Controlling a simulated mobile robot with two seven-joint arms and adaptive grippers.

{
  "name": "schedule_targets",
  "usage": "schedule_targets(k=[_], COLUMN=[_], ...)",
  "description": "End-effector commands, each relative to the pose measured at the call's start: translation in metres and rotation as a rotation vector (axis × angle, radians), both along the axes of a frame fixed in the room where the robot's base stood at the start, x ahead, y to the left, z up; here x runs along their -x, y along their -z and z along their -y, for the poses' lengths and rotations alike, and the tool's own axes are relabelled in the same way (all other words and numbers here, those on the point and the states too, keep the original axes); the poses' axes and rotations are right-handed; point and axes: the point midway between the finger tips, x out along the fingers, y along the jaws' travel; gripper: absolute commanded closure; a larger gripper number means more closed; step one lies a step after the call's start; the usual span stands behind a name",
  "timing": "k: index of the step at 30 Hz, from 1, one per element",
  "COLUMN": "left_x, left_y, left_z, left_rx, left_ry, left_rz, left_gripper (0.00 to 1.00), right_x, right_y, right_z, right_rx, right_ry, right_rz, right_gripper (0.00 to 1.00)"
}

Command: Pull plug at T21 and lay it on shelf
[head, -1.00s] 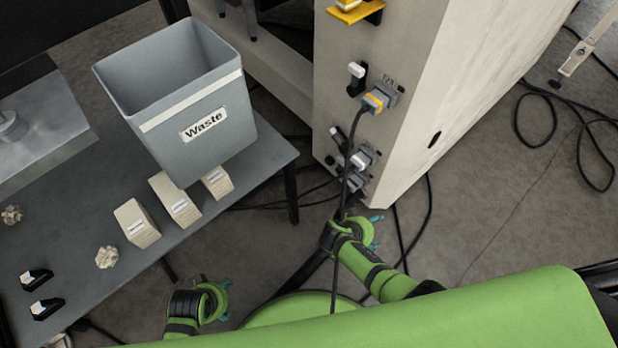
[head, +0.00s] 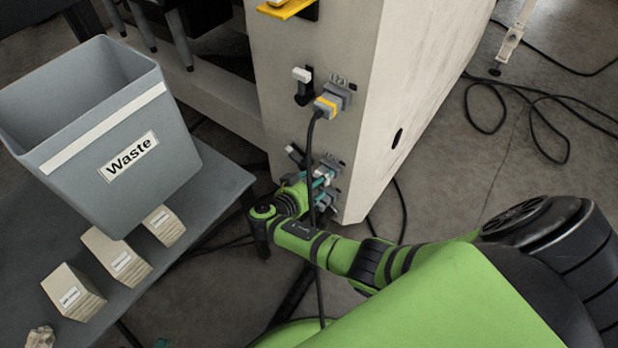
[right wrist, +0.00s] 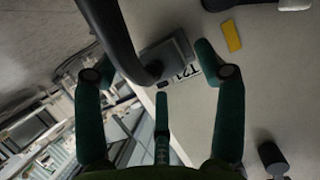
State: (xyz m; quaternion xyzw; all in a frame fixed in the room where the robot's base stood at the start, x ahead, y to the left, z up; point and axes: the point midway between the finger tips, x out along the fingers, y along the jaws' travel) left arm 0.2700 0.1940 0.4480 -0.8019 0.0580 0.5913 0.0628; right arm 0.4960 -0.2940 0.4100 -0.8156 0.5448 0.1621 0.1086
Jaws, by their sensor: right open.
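In the right wrist view the label T21 (right wrist: 188,73) is beside a grey plug (right wrist: 172,56) with a thick black cable (right wrist: 110,35). My right gripper (right wrist: 155,58) is open; its teal fingers spread around the plug, and I cannot tell whether they touch it. In the head view my right gripper (head: 316,181) is at the lower sockets on the pale cabinet (head: 420,60) and partly hides the plugs there. A yellow-banded plug (head: 328,104) sits above, its cable hanging down past my gripper. Only a teal sliver of my left gripper (head: 161,343) shows at the bottom edge.
A grey table (head: 225,180) at left holds a waste bin (head: 90,130), several beige blocks (head: 115,258) and a crumpled piece (head: 40,338). A yellow ledge (head: 285,9) is higher on the cabinet. Black cables (head: 500,115) lie on the floor at right.

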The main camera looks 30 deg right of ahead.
Motion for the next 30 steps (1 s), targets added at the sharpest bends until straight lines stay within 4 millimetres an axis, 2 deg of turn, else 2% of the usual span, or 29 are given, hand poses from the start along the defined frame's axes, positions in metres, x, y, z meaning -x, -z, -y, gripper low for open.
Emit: schedule_targets(k=[9,10,11,12,14,15,18,19,20,21,22,30], left_x=[0.0008,0.0008,0.0008,0.0008,0.0007,0.0007,0.0008,0.0008,0.0008,0.0008,0.0007,0.0006], left_y=[-0.0025,-0.0025,-0.0025,-0.0025,-0.0025,-0.0025,-0.0025,-0.0024,-0.0024,-0.0024,-0.0024,-0.0022], left_z=[-0.0004,-0.0004,-0.0004,-0.0004,-0.0003,-0.0003,-0.0005,-0.0005,-0.0005,-0.0005,-0.0004,-0.0003], left_rx=[-0.001,-0.001,-0.001,-0.001,-0.001,-0.001,0.0,0.0,0.0,0.0,0.0,0.0], left_ry=[0.0,0.0,0.0,0.0,0.0,0.0,-0.001,-0.001,-0.001,-0.001,-0.001,-0.001], left_rz=[0.001,0.001,0.001,0.001,0.001,0.001,0.001,0.001,0.001,0.001,0.001,0.001], left_gripper=[0.29,0.29,0.29,0.29,0.29,0.29,0.29,0.29,0.29,0.29,0.29,0.29], right_x=[-0.0016,-0.0016,-0.0016,-0.0015,-0.0015,-0.0016,-0.0015,-0.0016,-0.0016,-0.0016,-0.0017,-0.0015], right_y=[0.0016,0.0016,0.0016,0.0017,0.0016,0.0017,0.0015,0.0016,0.0015,0.0015,0.0015,0.001], right_z=[0.0039,0.0039,0.0039,0.0039,0.0039,0.004,0.0042,0.0043,0.0043,0.0044,0.0045,0.004], right_rx=[-0.001,-0.001,-0.001,-0.001,-0.001,-0.001,0.0,0.0,0.0,0.0,0.0,0.002], right_ry=[0.0,0.0,0.0,0.0,0.0,0.0,0.0,0.0,0.001,0.001,0.001,0.001], right_rz=[0.0,0.0,0.0,0.0,-0.001,-0.001,0.0,0.0,0.0,0.0,0.0,0.0], right_gripper=[0.29,0.33,0.45,0.61,0.85,0.93,0.93,0.65,0.77,0.93,1.0,1.0])
